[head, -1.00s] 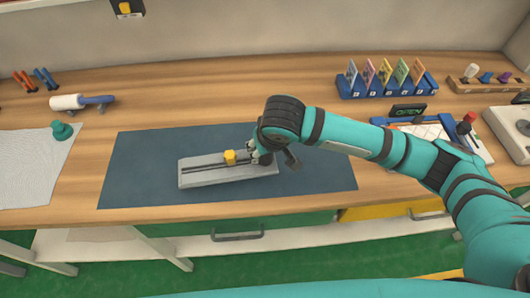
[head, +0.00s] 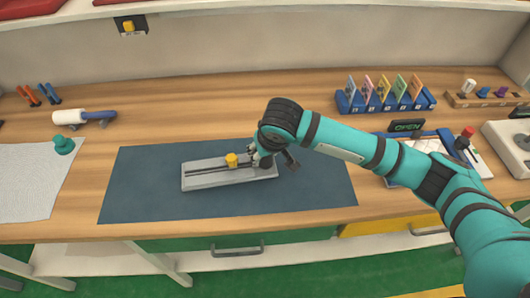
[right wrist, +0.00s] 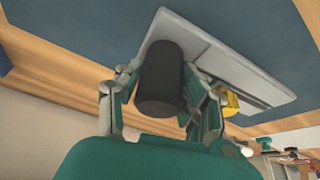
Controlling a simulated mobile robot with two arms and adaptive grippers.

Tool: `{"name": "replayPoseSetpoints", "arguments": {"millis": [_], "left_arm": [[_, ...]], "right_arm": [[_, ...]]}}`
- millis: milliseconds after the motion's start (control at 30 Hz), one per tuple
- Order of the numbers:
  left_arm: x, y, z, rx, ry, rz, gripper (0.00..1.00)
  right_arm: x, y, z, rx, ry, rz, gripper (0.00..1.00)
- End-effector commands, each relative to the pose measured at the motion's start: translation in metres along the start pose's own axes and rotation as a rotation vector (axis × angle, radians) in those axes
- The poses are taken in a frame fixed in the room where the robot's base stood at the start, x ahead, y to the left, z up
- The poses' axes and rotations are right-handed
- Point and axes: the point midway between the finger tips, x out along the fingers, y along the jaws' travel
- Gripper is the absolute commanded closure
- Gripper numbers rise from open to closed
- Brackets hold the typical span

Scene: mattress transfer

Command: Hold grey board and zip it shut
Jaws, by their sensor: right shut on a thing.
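The grey board (head: 215,180) is over the blue mat in the head view, with a dark slot along its length. A yellow slider (head: 231,160) stands on the slot, a little right of the middle. My right gripper (head: 263,157) is at the board's right end. The right wrist view shows its fingers closed around a black cylinder (right wrist: 160,80) at the end of the board (right wrist: 235,62); the yellow slider (right wrist: 231,103) is beyond it. Whether the board touches the mat is unclear. My left gripper is in neither view.
The blue mat (head: 130,190) is clear around the board. A white cloth (head: 30,185) and a teal knob (head: 63,146) lie to the left. A blue card rack (head: 385,105), an OPEN sign (head: 406,125) and a tray stand right, beyond my right arm.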

Motion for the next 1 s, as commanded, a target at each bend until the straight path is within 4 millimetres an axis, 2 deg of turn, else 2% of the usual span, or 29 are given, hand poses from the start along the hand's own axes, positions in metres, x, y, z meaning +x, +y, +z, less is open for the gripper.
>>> {"name": "replayPoseSetpoints", "arguments": {"millis": [1000], "left_arm": [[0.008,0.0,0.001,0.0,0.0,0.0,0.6]], "right_arm": [[0.024,0.0,0.01,0.001,0.002,-0.001,1.0]]}}
